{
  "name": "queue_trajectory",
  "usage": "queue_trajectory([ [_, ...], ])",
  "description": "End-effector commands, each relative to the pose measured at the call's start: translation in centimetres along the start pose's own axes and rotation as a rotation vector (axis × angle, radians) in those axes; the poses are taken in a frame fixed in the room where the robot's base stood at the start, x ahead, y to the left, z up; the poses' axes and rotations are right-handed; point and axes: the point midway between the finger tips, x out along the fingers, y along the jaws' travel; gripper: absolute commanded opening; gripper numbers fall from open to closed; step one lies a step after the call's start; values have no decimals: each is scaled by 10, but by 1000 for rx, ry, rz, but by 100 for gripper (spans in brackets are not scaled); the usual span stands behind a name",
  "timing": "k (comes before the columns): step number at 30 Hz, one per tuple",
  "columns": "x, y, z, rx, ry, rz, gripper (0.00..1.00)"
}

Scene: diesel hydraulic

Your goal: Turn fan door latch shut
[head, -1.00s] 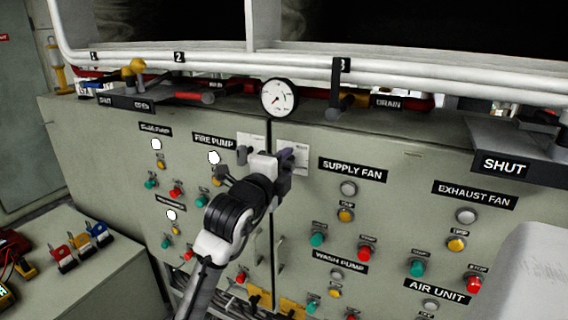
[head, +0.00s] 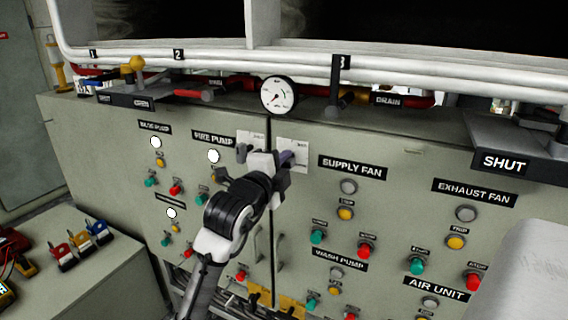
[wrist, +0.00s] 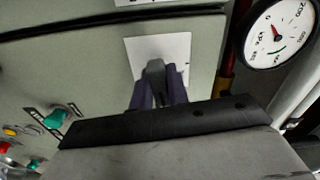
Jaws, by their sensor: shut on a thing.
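The fan door latch is a small dark grey handle (wrist: 155,72), seen in the wrist view in front of a white label. My gripper (wrist: 157,92) is shut on it, with a purple finger on each side. In the head view my gripper (head: 287,160) is at the upper left of the fan door (head: 400,160), beside the seam between the two cabinet doors. There the gripper hides the latch, so its exact angle is unclear.
A similar dark latch (head: 241,153) sits on the fire pump door to the left. A pressure gauge (head: 278,95) is just above the seam. Buttons and lamps cover both doors.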

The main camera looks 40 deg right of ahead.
Motion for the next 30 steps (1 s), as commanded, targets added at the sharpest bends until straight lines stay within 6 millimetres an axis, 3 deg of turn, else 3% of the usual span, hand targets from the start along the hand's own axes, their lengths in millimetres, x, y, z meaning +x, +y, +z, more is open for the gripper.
queue_trajectory([
  [30,0,-1,0,-950,-2,2,0],
])
